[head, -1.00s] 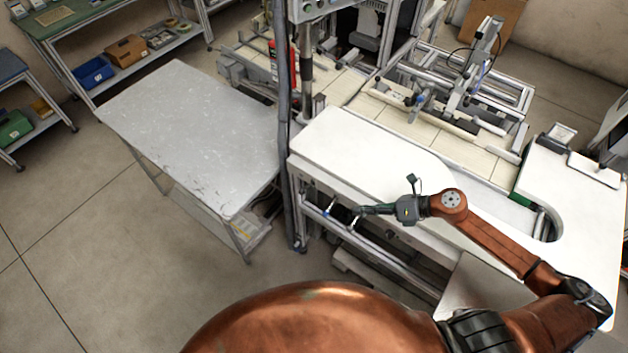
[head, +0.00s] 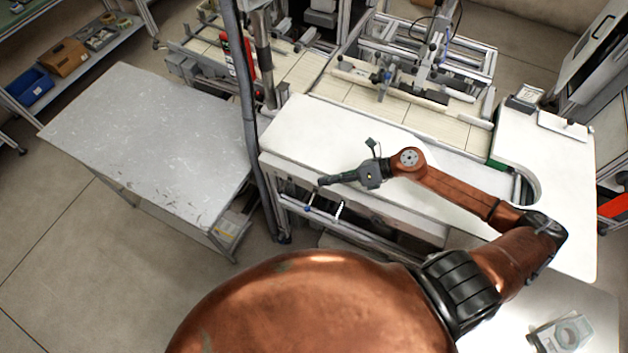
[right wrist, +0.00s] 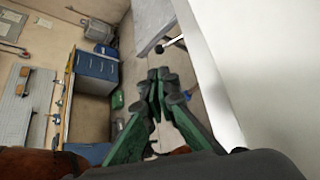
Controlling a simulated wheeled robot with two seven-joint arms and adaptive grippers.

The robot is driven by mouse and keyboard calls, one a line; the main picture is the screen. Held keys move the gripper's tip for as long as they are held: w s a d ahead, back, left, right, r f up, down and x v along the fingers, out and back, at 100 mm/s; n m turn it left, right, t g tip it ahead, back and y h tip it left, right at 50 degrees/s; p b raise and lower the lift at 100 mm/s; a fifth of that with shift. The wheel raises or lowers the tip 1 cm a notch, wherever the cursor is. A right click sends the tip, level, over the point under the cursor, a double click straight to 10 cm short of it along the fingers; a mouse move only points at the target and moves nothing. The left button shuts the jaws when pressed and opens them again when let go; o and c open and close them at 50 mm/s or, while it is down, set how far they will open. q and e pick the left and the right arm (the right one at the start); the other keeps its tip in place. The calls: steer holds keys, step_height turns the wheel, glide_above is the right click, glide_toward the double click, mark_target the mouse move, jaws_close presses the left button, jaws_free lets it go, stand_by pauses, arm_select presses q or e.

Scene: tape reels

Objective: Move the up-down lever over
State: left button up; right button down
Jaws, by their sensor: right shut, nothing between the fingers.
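Two small levers stick out below the front edge of the white worktop in the head view: a blue-tipped one (head: 308,208) and a pale one (head: 340,210). I cannot tell which is the up-down lever, nor its exact position. My right gripper (head: 322,181) is shut and empty, just above them in the picture and apart from them. In the right wrist view its green fingers (right wrist: 163,78) are together, and a dark-tipped lever (right wrist: 162,47) shows beyond the fingertips. My left gripper is not in view.
The white worktop (head: 330,140) runs beside my right forearm. A grey table (head: 150,130) stands at the left, with a dark upright post (head: 250,120) between them. A conveyor machine (head: 410,70) stands behind. Floor is open at the lower left.

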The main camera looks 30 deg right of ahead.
glide_toward(284, 186)
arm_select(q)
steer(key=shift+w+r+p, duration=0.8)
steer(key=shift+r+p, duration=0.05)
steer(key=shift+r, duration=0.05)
arm_select(e)
steer(key=w+a+f, duration=0.1)
steer(key=a+f, duration=0.1)
steer(key=a, duration=0.4)
steer(key=shift+a, duration=0.25)
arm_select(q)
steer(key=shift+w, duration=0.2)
arm_select(e)
steer(key=shift+w+f, duration=0.1)
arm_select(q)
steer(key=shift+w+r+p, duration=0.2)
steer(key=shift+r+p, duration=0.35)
arm_select(e)
steer(key=shift+a+f+n, duration=0.1)
steer(key=shift+f+n, duration=0.05)
steer(key=shift+n, duration=0.15)
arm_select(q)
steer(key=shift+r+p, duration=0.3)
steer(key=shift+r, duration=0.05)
arm_select(e)
steer(key=shift+a+f+h, duration=0.1)
steer(key=shift+h, duration=0.3)
